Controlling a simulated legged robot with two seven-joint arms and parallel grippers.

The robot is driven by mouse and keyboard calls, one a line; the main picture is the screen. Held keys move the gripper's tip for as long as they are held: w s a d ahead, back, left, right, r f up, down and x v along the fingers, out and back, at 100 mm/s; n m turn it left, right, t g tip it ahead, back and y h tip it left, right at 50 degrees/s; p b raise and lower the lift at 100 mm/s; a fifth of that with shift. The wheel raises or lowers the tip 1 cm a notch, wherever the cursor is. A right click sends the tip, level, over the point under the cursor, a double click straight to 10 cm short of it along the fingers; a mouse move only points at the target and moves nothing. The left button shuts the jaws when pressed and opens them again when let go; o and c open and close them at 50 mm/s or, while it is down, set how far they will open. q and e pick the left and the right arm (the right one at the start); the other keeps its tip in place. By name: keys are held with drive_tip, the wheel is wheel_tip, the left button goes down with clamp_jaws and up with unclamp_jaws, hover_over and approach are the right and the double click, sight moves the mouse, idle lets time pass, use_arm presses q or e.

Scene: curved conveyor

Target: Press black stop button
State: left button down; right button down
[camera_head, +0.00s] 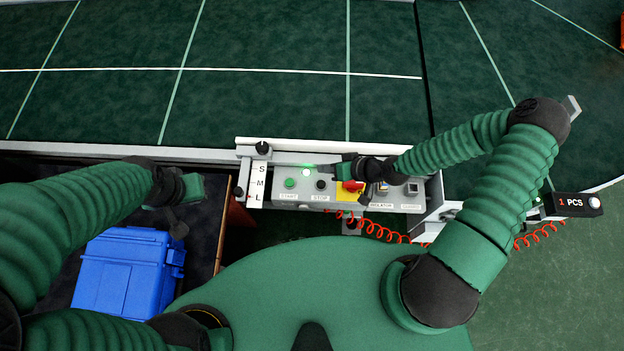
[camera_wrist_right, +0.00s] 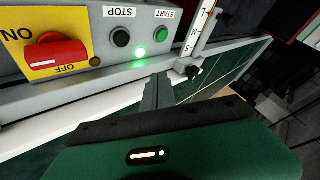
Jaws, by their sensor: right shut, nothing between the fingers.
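The black stop button (camera_head: 320,185) sits on the grey control box (camera_head: 334,206), above the STOP label. It also shows in the right wrist view (camera_wrist_right: 121,37), beside the green start button (camera_wrist_right: 161,33). My right gripper (camera_head: 336,174) is at the box's far edge, just right of and beyond the stop button. In the right wrist view its fingers (camera_wrist_right: 158,88) are together and empty, apart from the button, with the lit green lamp (camera_wrist_right: 140,53) close to their tips. My left gripper (camera_head: 178,226) hangs left of the box; its fingers are too dark to read.
A red rotary switch on a yellow plate (camera_head: 350,193) sits right of the stop button. An S-M-L slider (camera_head: 258,183) stands at the box's left. A blue case (camera_head: 128,272) lies lower left. The green conveyor (camera_head: 270,100) is empty beyond.

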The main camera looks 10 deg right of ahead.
sight(324, 185)
drive_tip(key=shift+s+a, duration=0.1)
drive_tip(key=shift+a, duration=0.15)
wheel_tip(324, 185, down, 8)
drive_tip(key=b, duration=0.7)
drive_tip(key=shift+d+f, duration=0.1)
drive_tip(key=shift+f, duration=0.3)
idle(1.4)
drive_tip(key=shift+f+b, duration=0.3)
drive_tip(key=shift+b, duration=0.15)
drive_tip(key=shift+f+b, duration=0.35)
drive_tip(key=shift+f, duration=0.1)
idle(0.3)
drive_tip(key=shift+r, duration=0.15)
drive_tip(key=shift+r+p, duration=0.7)
drive_tip(key=shift+p, duration=0.05)
